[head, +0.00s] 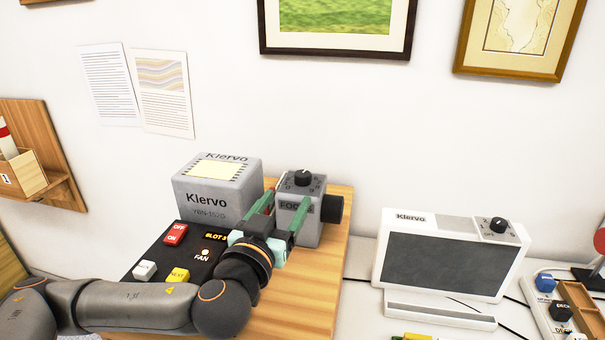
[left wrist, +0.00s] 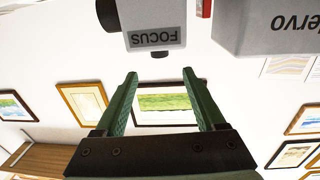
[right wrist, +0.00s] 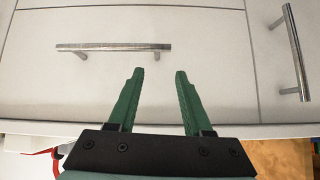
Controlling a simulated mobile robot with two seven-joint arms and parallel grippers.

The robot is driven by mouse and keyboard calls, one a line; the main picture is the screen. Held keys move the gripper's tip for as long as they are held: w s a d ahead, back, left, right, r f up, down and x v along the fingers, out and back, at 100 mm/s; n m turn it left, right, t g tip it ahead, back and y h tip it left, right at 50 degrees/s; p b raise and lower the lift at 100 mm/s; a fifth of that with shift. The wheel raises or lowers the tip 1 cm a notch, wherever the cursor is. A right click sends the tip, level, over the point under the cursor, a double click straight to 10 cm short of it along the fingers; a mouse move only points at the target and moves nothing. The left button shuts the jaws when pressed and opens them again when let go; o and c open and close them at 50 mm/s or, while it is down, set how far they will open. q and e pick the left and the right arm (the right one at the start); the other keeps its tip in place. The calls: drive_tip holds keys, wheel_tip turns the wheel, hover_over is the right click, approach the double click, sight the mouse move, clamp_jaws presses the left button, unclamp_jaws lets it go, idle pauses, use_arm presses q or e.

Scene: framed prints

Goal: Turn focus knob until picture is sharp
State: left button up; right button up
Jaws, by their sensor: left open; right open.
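A grey projector (head: 221,190) marked Klervo stands on a wooden board, with a grey FOCUS block (head: 312,228) at its right end. A black focus knob (head: 303,178) sits on top of this block, and a black lens (head: 332,209) sticks out to its right. My left gripper (head: 295,190) is open, its green fingers over the front of the block. In the left wrist view the picture is upside down; the knob (left wrist: 160,54) shows beyond the open, empty fingertips, in line with the gap. My right gripper (right wrist: 160,71) is open and empty, facing white drawers.
A white Klervo unit (head: 447,258) with a dark grey screen and its own knob (head: 498,225) stands to the right. A black button panel (head: 199,262) lies under my left arm. Framed prints (head: 338,27) hang on the wall. Drawer handles (right wrist: 113,47) show in the right wrist view.

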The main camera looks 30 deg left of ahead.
sight(300, 178)
use_arm(q)
drive_tip(key=w, duration=0.3)
drive_tip(key=w+a+p, duration=0.1)
drive_tip(key=w, duration=0.5)
drive_tip(key=shift+w+a+p, duration=0.35)
drive_tip(key=shift+a, duration=0.05)
drive_tip(key=shift+w+a, duration=0.1)
drive_tip(key=shift+w, duration=0.6)
clamp_jaws()
